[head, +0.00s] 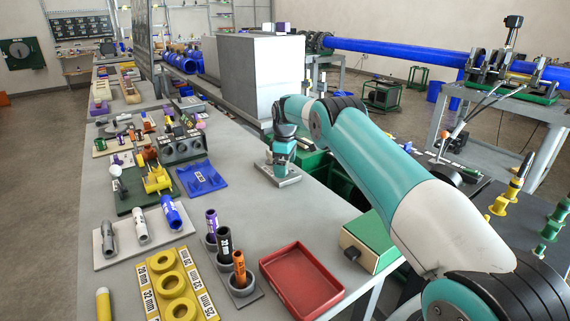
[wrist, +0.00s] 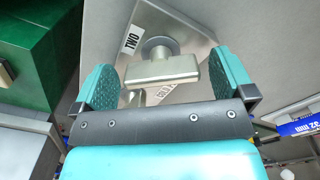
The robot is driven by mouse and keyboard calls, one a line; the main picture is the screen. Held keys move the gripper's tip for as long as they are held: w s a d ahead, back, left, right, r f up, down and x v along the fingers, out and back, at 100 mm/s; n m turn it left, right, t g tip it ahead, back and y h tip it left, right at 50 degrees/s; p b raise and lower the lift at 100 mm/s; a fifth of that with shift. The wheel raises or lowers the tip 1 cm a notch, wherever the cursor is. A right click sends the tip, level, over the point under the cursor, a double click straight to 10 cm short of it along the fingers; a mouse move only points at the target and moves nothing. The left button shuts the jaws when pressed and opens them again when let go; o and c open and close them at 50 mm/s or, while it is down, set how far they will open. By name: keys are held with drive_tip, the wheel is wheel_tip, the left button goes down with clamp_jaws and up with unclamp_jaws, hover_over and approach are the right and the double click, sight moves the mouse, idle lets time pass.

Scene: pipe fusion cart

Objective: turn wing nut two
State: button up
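Wing nut two (wrist: 160,70) is a grey metal bar on a round collar, beside a label reading TWO (wrist: 132,39). It sits on a grey metal plate (wrist: 187,22), which also shows on the bench in the head view (head: 291,181). My gripper (wrist: 163,76) is open, with one teal finger on each side of the wing nut and a visible gap at both. In the head view my gripper (head: 281,158) points down over the plate and hides the nut. Another metal part (wrist: 135,98) and partly covered lettering show behind the gripper's edge.
A green box (wrist: 40,50) is close on the left in the wrist view. In the head view, a red tray (head: 301,281), a blue plate (head: 202,178) and a pipe holder (head: 241,284) are on the bench. Bare bench lies around the plate's front side.

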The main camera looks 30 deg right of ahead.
drive_tip(key=shift+r, duration=0.1)
wheel_tip(320, 180, up, 17)
drive_tip(key=p, duration=0.2)
drive_tip(key=shift+r+p, duration=0.15)
drive_tip(key=shift+p, duration=0.2)
